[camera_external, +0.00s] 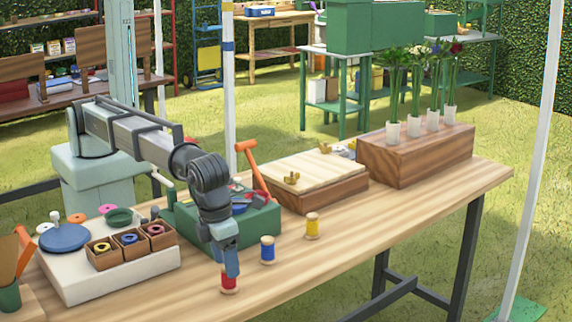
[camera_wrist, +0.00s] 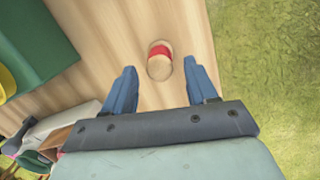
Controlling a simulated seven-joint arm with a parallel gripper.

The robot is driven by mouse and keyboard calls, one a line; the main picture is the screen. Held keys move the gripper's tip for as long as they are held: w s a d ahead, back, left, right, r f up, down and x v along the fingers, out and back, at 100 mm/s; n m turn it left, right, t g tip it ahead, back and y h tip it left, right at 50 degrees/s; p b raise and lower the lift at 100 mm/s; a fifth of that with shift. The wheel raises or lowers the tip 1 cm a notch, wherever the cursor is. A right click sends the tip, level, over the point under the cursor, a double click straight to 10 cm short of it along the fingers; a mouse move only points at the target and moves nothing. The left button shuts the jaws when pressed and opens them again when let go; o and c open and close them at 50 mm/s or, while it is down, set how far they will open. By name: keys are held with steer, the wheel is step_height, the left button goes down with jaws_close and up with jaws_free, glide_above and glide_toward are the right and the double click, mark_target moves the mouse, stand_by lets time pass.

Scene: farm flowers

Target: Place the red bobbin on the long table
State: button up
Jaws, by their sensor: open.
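The red bobbin (camera_external: 229,283) stands upright on the long wooden table (camera_external: 345,250), near its front edge. In the wrist view, the red bobbin (camera_wrist: 160,53) shows its pale wooden end and a red band. My gripper (camera_external: 230,268) points down at the bobbin and covers part of it in the external view. In the wrist view, the open gripper (camera_wrist: 162,78) has its blue fingers spread to either side, with the bobbin between and slightly beyond the tips. I cannot tell whether either finger touches it.
A blue bobbin (camera_external: 267,249) and a yellow bobbin (camera_external: 312,225) stand to the right. A green toolbox (camera_external: 262,224) is behind my gripper. A white board (camera_external: 85,280) with small wooden boxes lies left. The table's front right is clear.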

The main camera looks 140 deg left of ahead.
step_height(320, 180, up, 8)
steer(key=d, duration=0.1)
steer(key=shift+r, duration=0.25)
steer(key=shift+s, duration=0.1)
